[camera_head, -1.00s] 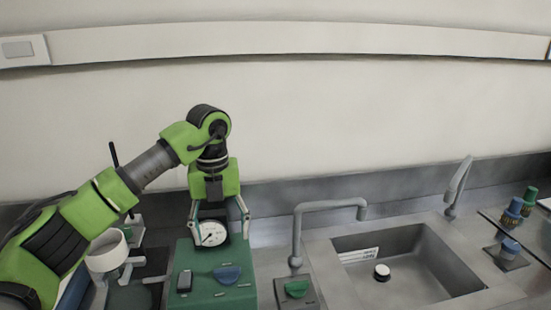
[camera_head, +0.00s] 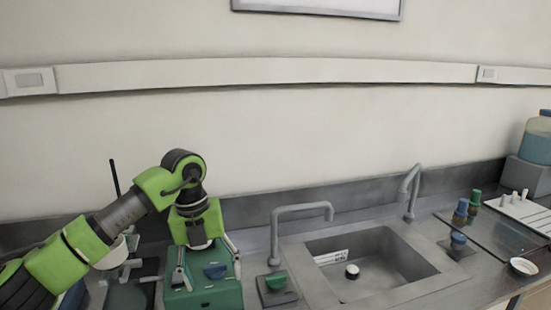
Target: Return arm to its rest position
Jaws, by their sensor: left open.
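My left arm comes in from the left, green and dark grey. Its left gripper (camera_head: 208,264) points down over a green box-like device (camera_head: 205,297) on the bench. The fingers are spread apart, and I see nothing held between them. I cannot tell whether the fingers touch the device. My right gripper is not in view.
A sink (camera_head: 375,262) with grey taps (camera_head: 300,210) lies to the right. A white cup (camera_head: 108,254) is partly hidden behind my arm. Small bottles (camera_head: 461,211) stand at the right.

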